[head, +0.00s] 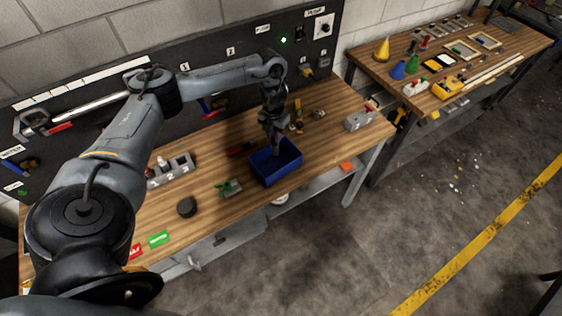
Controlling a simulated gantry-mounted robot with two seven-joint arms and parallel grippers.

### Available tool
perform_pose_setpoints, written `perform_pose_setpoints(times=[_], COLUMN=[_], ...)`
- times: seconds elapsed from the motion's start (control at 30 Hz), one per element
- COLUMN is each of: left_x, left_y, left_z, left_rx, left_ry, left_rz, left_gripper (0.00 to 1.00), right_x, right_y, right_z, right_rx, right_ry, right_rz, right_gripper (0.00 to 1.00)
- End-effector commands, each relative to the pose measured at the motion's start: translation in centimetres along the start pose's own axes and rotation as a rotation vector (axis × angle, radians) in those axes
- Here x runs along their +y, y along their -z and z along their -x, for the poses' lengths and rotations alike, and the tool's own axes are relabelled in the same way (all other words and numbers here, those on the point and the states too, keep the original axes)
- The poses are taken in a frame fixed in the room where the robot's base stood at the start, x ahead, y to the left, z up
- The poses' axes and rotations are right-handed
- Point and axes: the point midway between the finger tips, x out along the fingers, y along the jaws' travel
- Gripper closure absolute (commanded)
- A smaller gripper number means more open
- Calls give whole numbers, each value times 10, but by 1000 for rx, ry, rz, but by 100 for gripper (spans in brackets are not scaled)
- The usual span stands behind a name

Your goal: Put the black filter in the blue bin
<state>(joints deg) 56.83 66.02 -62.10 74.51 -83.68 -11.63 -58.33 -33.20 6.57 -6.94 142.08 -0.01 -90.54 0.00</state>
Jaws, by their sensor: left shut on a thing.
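The blue bin (262,177) stands on the wooden workbench near its front edge, open at the top. My left gripper (276,148) points down over the back part of the bin. It is shut on a dark thing whose shape is hard to make out against the dark fingers and the bin. I cannot tell for sure if that is the black filter. A short black round piece (187,207) lies on the bench left of the bin. My right gripper is not in view.
A green part on a grey base (230,187) lies left of the bin, and a grey block numbered 2 (170,171) behind it. Another grey block (361,119) sits at the right end. A second bench (450,70) with coloured cones stands to the right.

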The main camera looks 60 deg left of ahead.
Motion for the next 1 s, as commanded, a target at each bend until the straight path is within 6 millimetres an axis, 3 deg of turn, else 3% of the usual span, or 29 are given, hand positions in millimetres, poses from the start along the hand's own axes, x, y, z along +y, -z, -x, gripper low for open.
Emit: perform_pose_setpoints(times=[0.13, 0.37, 0.6, 1.0], left_x=[-1, -1, -1, -1], left_y=[2, 1, 1, 0], left_z=[-26, -40, -68, -76], left_rx=[3, 1, 2, -1], left_ry=[0, 0, 0, 0], left_rz=[0, -1, 0, -2], left_gripper=[100, 100, 100, 100], right_x=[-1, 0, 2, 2], right_y=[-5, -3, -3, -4], right_z=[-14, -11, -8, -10], right_rx=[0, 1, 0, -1], right_ry=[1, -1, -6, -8], right_rz=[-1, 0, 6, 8], right_gripper=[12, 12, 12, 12])
